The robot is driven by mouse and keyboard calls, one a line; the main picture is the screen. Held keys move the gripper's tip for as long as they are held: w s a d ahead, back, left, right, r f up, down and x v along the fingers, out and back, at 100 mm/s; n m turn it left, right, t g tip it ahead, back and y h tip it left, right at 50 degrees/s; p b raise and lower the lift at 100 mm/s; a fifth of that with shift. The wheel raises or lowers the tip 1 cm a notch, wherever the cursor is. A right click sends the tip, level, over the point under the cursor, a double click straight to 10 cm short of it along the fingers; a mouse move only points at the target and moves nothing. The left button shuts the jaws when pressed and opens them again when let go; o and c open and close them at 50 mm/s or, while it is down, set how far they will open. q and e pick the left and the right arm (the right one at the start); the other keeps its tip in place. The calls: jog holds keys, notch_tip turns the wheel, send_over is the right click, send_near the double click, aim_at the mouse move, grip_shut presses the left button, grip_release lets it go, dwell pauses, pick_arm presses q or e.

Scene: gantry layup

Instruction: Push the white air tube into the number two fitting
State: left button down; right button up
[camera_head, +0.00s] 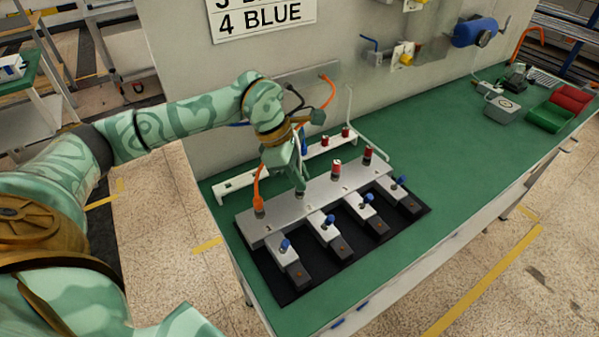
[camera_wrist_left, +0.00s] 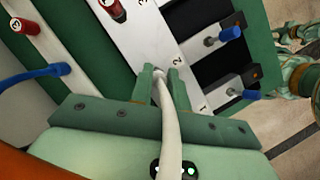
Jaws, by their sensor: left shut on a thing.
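My left gripper (camera_head: 301,189) is over the grey manifold block (camera_head: 318,193), between the orange tube (camera_head: 259,187) at one end and a red-topped fitting (camera_head: 336,168). In the left wrist view, its fingers (camera_wrist_left: 160,80) are shut on the white air tube (camera_wrist_left: 167,125), which runs up between them. The tube's tip is at the fingertips, beside the printed number 2 (camera_wrist_left: 177,60) on the manifold. The number two fitting is hidden by the fingers and tube, so I cannot tell whether the tip is inside it. My right gripper is not in view.
Several blue-handled valves (camera_head: 329,222) line the manifold's front on a black base (camera_head: 300,287). A white rail (camera_head: 232,187) with red caps stands behind. A blue tube (camera_wrist_left: 40,73) lies beside the gripper.

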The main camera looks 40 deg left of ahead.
pick_arm(q)
jog(key=shift+f, duration=0.25)
jog(key=c, duration=1.3)
grip_release()
jog(key=p+v, duration=0.3)
jog(key=v, duration=1.3)
jog(key=shift+s+r, duration=0.1)
jog(key=shift+r, duration=0.05)
